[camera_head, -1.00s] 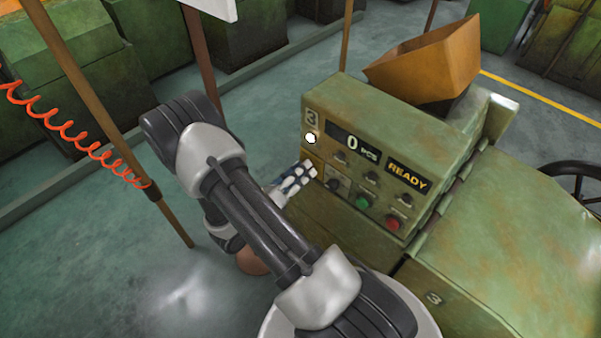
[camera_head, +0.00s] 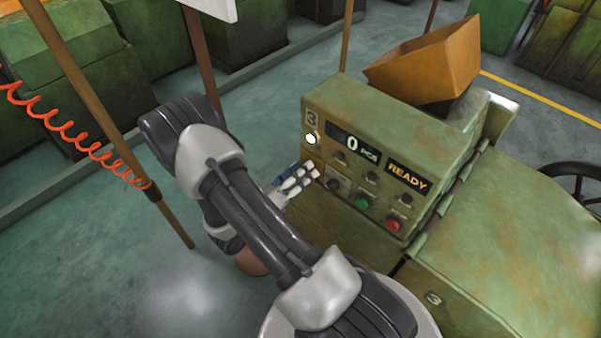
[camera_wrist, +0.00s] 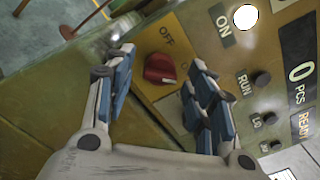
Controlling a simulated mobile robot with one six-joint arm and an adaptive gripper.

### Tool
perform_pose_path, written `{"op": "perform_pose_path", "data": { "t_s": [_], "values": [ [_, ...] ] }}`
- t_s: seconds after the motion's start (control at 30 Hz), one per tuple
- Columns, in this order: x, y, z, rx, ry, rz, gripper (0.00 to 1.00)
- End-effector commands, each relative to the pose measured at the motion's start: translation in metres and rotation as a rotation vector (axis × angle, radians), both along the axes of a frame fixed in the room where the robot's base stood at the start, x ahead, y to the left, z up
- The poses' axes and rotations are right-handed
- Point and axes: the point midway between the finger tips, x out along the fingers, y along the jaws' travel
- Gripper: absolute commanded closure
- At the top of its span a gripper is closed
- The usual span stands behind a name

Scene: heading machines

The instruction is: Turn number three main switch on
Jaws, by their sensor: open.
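The machine's control panel (camera_head: 325,150) bears the number 3 and a lit white lamp (camera_head: 311,139). In the wrist view, a red rotary knob (camera_wrist: 160,68) sits on a yellow plate (camera_wrist: 185,48) marked OFF, beside an ON label (camera_wrist: 224,28). I cannot tell for sure which label the knob points to. My gripper (camera_wrist: 160,75) is open, with its blue-padded fingers on either side of the knob; contact is not clear. In the head view my gripper (camera_head: 298,180) is at the panel's left end and hides the knob.
Green (camera_head: 362,202) and red (camera_head: 393,223) buttons and several small black knobs are right of my gripper. The display (camera_head: 354,145) reads 0 PCS and READY. A brown post (camera_head: 110,125) with an orange coiled hose stands left of my arm.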

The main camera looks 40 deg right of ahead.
Motion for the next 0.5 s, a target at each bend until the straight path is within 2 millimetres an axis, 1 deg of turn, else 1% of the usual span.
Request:
{"op": "perform_pose_path", "data": {
  "t_s": [0.17, 0.4, 0.5],
  "values": [
    [0.000, 0.024, 0.000, 0.001, 0.000, 0.007, 0.50],
    [-0.005, 0.076, 0.000, 0.000, 0.000, 0.008, 0.50],
    [-0.006, 0.094, 0.000, 0.000, -0.002, 0.007, 0.50]
  ]
}}
